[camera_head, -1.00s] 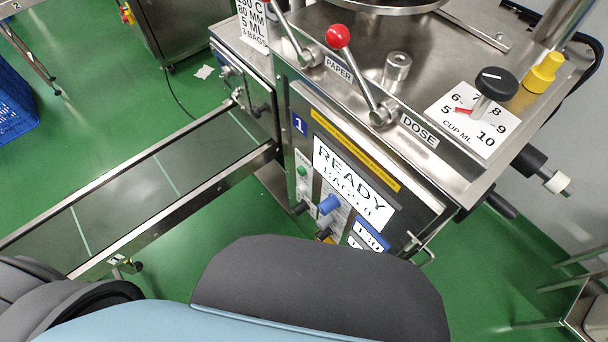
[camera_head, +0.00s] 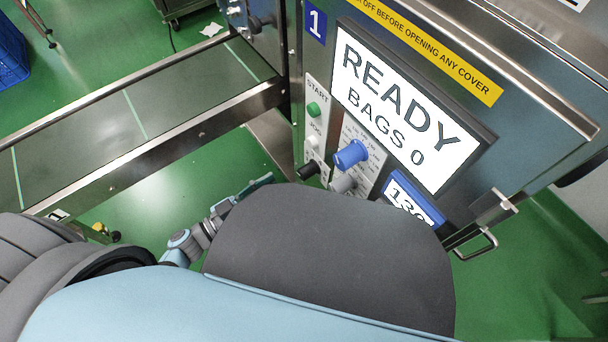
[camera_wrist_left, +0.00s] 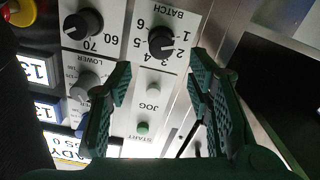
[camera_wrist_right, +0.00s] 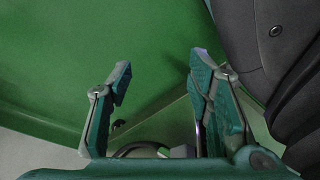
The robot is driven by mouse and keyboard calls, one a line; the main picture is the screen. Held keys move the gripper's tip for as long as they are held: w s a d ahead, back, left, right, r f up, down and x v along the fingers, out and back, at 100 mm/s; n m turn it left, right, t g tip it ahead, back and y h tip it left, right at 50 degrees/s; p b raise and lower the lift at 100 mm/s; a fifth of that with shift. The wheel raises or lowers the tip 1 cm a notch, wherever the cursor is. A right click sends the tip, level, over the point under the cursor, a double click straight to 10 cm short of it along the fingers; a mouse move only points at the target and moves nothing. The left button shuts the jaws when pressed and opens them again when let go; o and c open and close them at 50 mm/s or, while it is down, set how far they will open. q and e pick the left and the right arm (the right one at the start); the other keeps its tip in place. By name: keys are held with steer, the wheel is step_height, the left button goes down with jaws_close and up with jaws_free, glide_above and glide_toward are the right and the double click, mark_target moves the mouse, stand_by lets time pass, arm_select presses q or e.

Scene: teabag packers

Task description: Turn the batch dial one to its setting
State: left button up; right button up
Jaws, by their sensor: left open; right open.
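The batch dial (camera_wrist_left: 160,41) is a black round knob on a white plate marked BATCH with numbers 1 to 6, upside down in the left wrist view. Its white mark seems to point towards the 2. In the head view a black knob (camera_head: 308,170) low on the panel appears to be this dial. My left gripper (camera_wrist_left: 160,68) is open and empty, its fingertips short of the dial and on either side of it in the picture. It shows small in the head view (camera_head: 262,185), left of the panel. My right gripper (camera_wrist_right: 158,75) is open and empty above green floor.
Near the dial are a white JOG button (camera_wrist_left: 152,88), a green START button (camera_wrist_left: 142,128), another black knob (camera_wrist_left: 83,24) and a grey knob (camera_wrist_left: 85,85). A blue knob (camera_head: 350,153) sits under the READY screen (camera_head: 400,110). A conveyor (camera_head: 140,115) runs left. A handle (camera_head: 478,243) protrudes right.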

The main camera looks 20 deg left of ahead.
mark_target(300, 175)
arm_select(q)
steer(key=b+x, duration=0.1)
steer(key=x, duration=0.7)
steer(key=shift+w+d+f, duration=0.1)
steer(key=shift+w, duration=0.15)
steer(key=shift+w+d, duration=0.3)
arm_select(e)
steer(key=shift+w+a, duration=0.25)
steer(key=shift+w, duration=0.4)
steer(key=shift+w+a, duration=0.25)
steer(key=shift+w, duration=0.35)
arm_select(q)
jaws_close()
